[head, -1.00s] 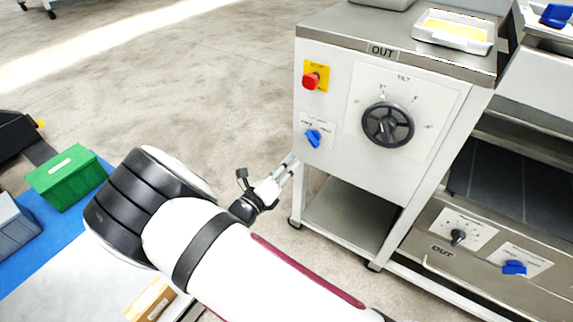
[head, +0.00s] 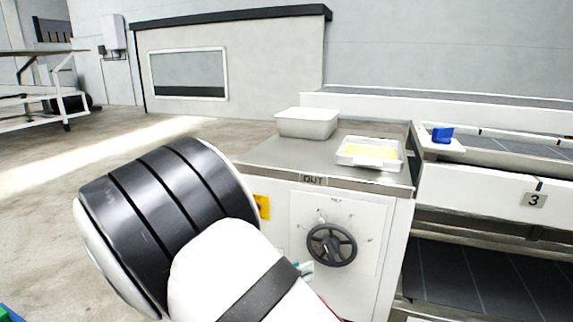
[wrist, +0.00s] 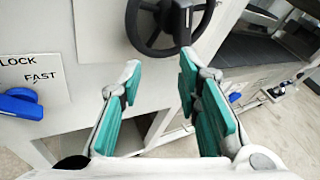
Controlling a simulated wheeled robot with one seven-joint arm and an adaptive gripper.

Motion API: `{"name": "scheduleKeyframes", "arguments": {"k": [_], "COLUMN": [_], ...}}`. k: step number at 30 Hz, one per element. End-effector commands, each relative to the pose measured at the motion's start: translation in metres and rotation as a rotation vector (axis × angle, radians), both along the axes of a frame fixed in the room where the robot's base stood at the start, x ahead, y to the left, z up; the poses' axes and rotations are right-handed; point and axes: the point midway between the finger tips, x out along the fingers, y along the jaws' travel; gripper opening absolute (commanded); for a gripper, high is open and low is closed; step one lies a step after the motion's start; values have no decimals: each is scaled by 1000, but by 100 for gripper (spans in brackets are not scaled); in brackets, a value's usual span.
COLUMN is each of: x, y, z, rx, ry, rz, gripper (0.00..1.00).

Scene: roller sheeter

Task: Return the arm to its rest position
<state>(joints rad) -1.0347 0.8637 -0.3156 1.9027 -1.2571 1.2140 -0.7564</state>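My arm, white with black bands, fills the lower left of the head view. My gripper (wrist: 158,88) shows in the wrist view with its two teal-padded fingers spread apart and nothing between them. In the head view my gripper is mostly hidden behind the arm; only a small teal bit shows below the dial. The gripper is in front of the white roller sheeter cabinet (head: 370,285). The black handwheel (head: 332,245) on its tilt dial also shows in the wrist view (wrist: 150,42), just beyond the fingertips. I cannot tell whether they touch.
A blue knob (wrist: 20,104) is on the cabinet left of the fingers. On the cabinet top are a grey bin (head: 306,122) and a white tray (head: 368,165) with yellow contents. The conveyor (head: 500,225) runs to the right. Open floor (head: 60,165) lies to the left.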

Motion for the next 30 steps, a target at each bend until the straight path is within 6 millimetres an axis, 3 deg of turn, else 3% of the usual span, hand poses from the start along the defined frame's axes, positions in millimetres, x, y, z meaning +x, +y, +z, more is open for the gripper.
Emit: {"name": "scheduleKeyframes", "arguments": {"k": [1, 6, 15, 22, 30], "x": [-5, -36, -118, -193, -279], "y": [-22, -87, -170, -205, -214], "z": [17, 56, 110, 138, 157], "rx": [74, 301, 659, 904, 1165], "ry": [-25, -118, -311, -480, -694], "rz": [-84, -360, -829, -1172, -1545], "gripper": [31, 31, 31, 31, 31]}}
